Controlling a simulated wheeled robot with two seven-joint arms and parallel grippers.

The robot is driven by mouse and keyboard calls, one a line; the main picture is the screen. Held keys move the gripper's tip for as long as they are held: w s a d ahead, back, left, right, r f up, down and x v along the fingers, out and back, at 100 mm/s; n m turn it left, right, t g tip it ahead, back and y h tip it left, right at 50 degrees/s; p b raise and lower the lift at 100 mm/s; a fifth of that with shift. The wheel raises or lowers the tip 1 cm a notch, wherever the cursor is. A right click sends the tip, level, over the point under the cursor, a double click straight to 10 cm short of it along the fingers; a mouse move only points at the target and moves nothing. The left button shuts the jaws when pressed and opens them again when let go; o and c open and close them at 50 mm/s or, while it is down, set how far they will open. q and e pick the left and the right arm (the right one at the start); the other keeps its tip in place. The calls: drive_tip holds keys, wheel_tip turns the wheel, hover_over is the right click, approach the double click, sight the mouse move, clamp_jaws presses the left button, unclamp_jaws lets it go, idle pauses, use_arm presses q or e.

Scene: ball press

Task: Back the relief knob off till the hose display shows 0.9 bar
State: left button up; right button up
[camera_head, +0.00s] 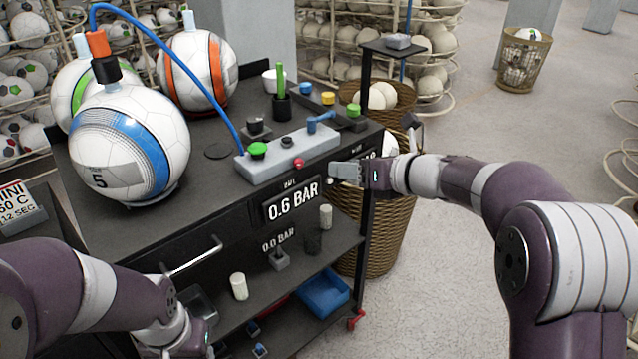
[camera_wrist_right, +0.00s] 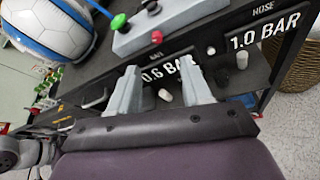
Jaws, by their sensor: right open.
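The grey valve box (camera_head: 285,155) sits at the cart's front edge, with a green button (camera_head: 258,150), a blue lever (camera_head: 320,121) and a red knob (camera_head: 298,163) on its front face. No label shows which is the relief knob. The hose display (camera_wrist_right: 266,32) reads 1.0 BAR in the wrist view; my right gripper mostly hides it in the head view. The ball display (camera_head: 293,200) reads 0.6 BAR. My right gripper (camera_head: 338,172) is open and empty before the cart front; its spread fingers (camera_wrist_right: 159,76) are apart from the red knob. My left gripper (camera_head: 205,347) is low left, fingers unclear.
A blue-striped ball (camera_head: 130,145) stands on the cart top, with a blue hose (camera_head: 190,52) running from its fitting to the box. Two more balls stand behind. A drawer handle (camera_head: 193,257) juts out.

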sight(301, 164)
drive_tip(key=x, duration=1.1)
drive_tip(key=shift+a, duration=0.3)
drive_tip(key=shift+s, duration=0.1)
clamp_jaws()
